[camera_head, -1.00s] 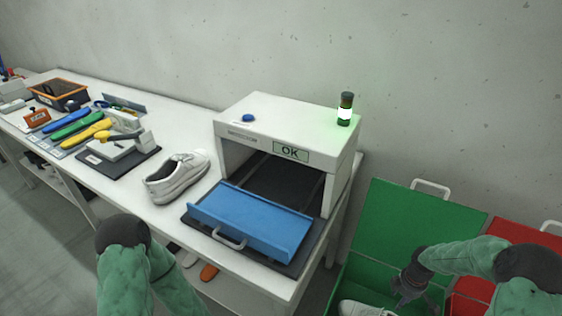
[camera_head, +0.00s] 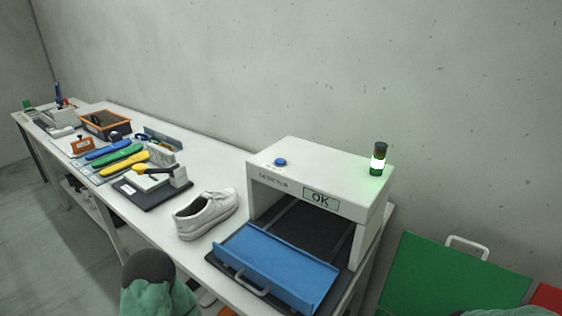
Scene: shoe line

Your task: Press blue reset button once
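The blue reset button (camera_head: 280,161) sits on the top left of the white detector machine (camera_head: 345,178). The machine's front sign reads OK and its signal tower (camera_head: 379,159) glows at the lower part. A blue tray (camera_head: 275,268) with a handle lies pulled out at the machine's front opening. Only a green and dark part of my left arm shows at the bottom; its gripper is out of view. A sliver of my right arm shows at the bottom right; its gripper is out of view too. Nothing touches the button.
A white shoe (camera_head: 206,214) stands on the white table (camera_head: 222,158) left of the tray. A black-based fixture (camera_head: 152,187), coloured tools and an orange-rimmed bin (camera_head: 105,123) are further left. A green bin (camera_head: 450,277) and a red bin (camera_head: 546,296) are at the lower right.

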